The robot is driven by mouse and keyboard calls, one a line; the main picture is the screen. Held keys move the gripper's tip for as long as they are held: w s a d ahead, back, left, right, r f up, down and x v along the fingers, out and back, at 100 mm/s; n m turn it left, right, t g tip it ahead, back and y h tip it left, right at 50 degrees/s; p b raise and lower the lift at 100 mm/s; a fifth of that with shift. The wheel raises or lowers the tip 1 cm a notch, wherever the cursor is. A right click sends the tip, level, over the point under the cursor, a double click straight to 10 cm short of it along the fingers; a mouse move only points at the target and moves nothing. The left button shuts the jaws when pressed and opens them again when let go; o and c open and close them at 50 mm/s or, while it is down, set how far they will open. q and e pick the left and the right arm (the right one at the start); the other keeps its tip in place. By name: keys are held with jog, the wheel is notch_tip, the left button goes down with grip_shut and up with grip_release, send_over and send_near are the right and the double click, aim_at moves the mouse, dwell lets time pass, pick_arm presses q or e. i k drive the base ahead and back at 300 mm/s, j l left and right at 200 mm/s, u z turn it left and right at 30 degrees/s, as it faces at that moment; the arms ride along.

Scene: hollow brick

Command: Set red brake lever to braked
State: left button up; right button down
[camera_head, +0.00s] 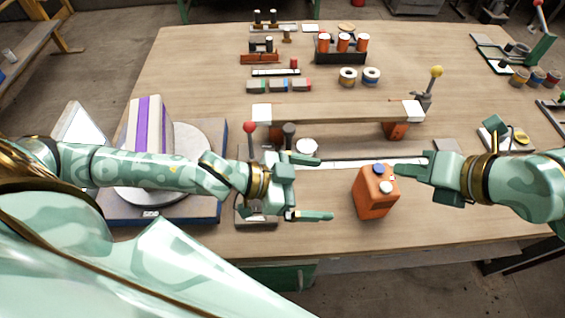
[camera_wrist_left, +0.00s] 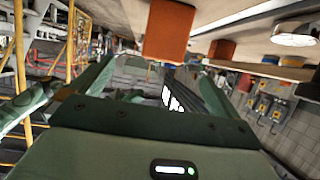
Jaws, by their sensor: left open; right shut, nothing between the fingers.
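A lever with a red ball knob (camera_head: 250,127) stands at the front left of the workbench, beside the turntable. Its shaft is largely hidden behind my left gripper, and a grey base plate (camera_head: 257,222) shows below. My left gripper (camera_head: 322,188) is open and empty, pointing right, in front of the lever; I cannot tell whether it touches it. In the left wrist view its fingers (camera_wrist_left: 155,85) are apart, and the red knob is not clearly seen. My right gripper (camera_head: 397,171) is shut and empty, pointing left above the orange canister.
An orange canister (camera_head: 375,195) stands between the grippers. A round turntable (camera_head: 190,188) with a purple-striped block (camera_head: 147,125) is at left. A long beam (camera_head: 335,113) on orange supports lies behind. A yellow-knobbed lever (camera_head: 436,72) stands back right. The front right bench is clear.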

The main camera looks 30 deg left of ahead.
aim_at(249, 126)
jog(key=k+l, duration=0.8)
